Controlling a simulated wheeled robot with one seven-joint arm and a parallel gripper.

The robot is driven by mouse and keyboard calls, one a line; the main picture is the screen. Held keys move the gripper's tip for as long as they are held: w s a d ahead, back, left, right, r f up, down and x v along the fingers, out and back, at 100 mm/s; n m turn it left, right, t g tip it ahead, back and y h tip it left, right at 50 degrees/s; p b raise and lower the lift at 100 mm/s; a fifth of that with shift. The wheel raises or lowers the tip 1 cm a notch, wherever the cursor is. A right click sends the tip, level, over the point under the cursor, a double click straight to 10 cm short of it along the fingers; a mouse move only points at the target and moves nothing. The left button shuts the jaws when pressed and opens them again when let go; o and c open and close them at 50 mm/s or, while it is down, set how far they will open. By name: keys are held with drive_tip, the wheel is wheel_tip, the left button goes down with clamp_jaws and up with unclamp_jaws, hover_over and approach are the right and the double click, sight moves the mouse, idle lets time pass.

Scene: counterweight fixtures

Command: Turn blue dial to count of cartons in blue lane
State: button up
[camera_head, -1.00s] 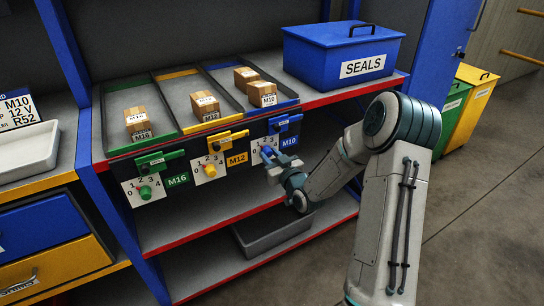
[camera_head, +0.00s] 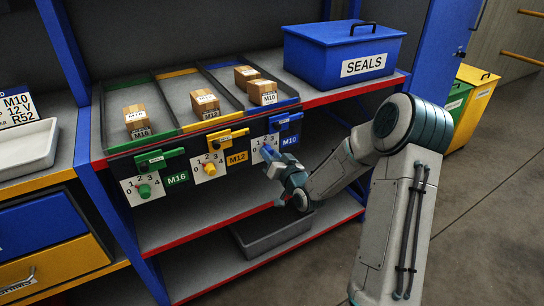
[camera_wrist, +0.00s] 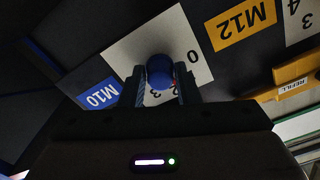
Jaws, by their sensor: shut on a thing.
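The blue dial (camera_wrist: 160,70) sits on a white number plate (camera_wrist: 125,48) beside the blue M10 label (camera_wrist: 98,93). In the wrist view my gripper (camera_wrist: 159,84) has one finger on each side of the dial and is shut on it. The blue lane (camera_head: 288,103) holds two cartons, one at the back (camera_head: 246,76) and one in front (camera_head: 262,92).
A yellow dial (camera_head: 210,169) and a green dial (camera_head: 144,190) stand to the left. A blue SEALS box (camera_head: 342,50) is on the shelf at right. A grey tray (camera_head: 270,235) lies on the shelf below. The yellow M12 label (camera_wrist: 240,24) is near the gripper.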

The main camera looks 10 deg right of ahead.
drive_tip(key=shift+m, duration=1.2)
drive_tip(key=o, duration=1)
drive_tip(key=shift+c, duration=0.2)
drive_tip(key=shift+d, duration=0.1)
drive_tip(key=v, duration=1.3)
drive_tip(key=shift+s, duration=0.35)
drive_tip(key=shift+r, duration=0.1)
